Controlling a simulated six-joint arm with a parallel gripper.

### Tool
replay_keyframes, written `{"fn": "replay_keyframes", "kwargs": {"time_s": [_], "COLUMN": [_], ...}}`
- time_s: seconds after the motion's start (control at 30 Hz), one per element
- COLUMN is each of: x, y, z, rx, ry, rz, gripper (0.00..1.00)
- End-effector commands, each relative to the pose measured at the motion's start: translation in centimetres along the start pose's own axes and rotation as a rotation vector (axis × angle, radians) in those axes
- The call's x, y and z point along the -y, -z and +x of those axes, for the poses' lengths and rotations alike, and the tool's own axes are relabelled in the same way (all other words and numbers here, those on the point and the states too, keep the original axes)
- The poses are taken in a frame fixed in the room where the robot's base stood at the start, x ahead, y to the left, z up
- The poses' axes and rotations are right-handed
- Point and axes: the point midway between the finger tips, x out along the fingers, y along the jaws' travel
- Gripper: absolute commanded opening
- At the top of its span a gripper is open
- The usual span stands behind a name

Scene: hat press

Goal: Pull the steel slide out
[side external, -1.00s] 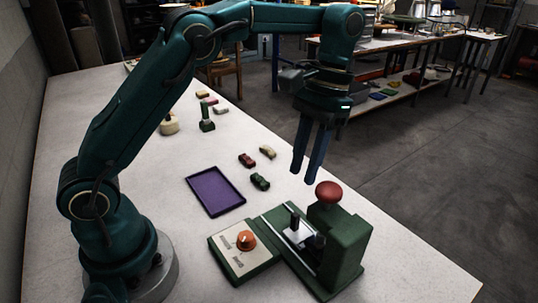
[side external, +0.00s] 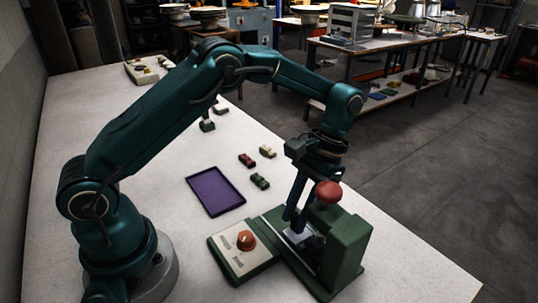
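The green press (side external: 348,247) stands near the front right of the bench with a round red knob (side external: 328,192) on top. The steel slide (side external: 302,239) lies low at the press's left side, in its green base. My gripper (side external: 296,218) points down, with its dark blue fingers at the upright dark handle of the slide. The fingers hide most of that handle, so I cannot tell whether they grip it or only stand around it.
A control box (side external: 240,254) with an orange dial (side external: 246,239) sits left of the press. A purple tray (side external: 215,195) lies behind it. Several small red, green and cream blocks (side external: 260,181) lie behind the press. The bench's right edge is close.

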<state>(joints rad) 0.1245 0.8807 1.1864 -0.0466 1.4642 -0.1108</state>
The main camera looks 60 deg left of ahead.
Motion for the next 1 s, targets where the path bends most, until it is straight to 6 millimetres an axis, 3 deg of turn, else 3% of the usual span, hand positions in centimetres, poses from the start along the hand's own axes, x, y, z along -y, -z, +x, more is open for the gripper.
{"fn": "replay_keyframes", "kwargs": {"time_s": [0.37, 0.4, 0.47, 0.5, 1.0], "x": [0.0, 0.0, 0.0, 0.01, 0.01], "y": [-0.03, -0.03, -0.03, -0.03, -0.03], "z": [0.56, 0.56, 0.56, 0.55, 0.53], "rx": [-0.001, -0.001, -0.001, -0.001, -0.001], "ry": [0.0, 0.0, 0.0, 0.0, 0.0], "rz": [0.0, 0.0, 0.0, 0.0, 0.0], "gripper": [0.3, 0.26, 0.03, 0.0, 0.0]}}
